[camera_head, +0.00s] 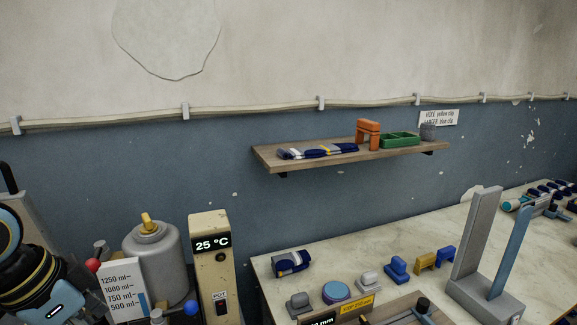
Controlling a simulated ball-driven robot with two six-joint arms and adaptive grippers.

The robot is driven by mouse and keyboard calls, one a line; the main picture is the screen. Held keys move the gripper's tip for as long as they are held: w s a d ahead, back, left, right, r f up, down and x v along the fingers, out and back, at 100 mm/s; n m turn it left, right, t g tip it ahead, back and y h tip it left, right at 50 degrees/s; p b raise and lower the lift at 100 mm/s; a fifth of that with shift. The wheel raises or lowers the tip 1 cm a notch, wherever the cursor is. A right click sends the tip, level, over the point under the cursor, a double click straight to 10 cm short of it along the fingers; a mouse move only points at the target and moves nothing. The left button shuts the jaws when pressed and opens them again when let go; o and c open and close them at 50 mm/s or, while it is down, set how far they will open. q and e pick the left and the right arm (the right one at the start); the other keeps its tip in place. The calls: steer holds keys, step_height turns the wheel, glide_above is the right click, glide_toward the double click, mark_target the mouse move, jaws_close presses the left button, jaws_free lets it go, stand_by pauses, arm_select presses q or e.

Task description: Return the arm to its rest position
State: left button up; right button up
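Part of my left arm (35,285), dark with yellow rings and pale blue covers, shows at the lower left edge. Its gripper fingers do not show. My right arm and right gripper are not in view. No held object is visible.
A grey tank (152,262) and a post reading 25 °C (212,265) stand beside my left arm. The worktable (390,248) holds a folded sock (291,263), small colored clips and a tall two-post fixture (485,295). A wall shelf (375,157) holds socks and a green tray (400,140).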

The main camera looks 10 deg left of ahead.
arm_select(q)
steer(key=s+d+f+n+y, duration=0.25)
steer(key=s+n, duration=0.25)
steer(key=s, duration=0.8)
step_height(320, 180, down, 38)
steer(key=s+a+f+g+b, duration=0.1)
steer(key=s+a+b, duration=0.1)
steer(key=b, duration=1.1)
steer(key=s+f+b, duration=0.5)
steer(key=s+f, duration=0.4)
steer(key=f, duration=0.4)
steer(key=s+f+g+b, duration=0.1)
steer(key=s+f+b, duration=0.5)
steer(key=s+f, duration=0.3)
step_height(320, 180, down, 5)
steer(key=shift+s+a+r+n, duration=0.15)
steer(key=shift+a+n, duration=0.25)
steer(key=shift+a, duration=0.05)
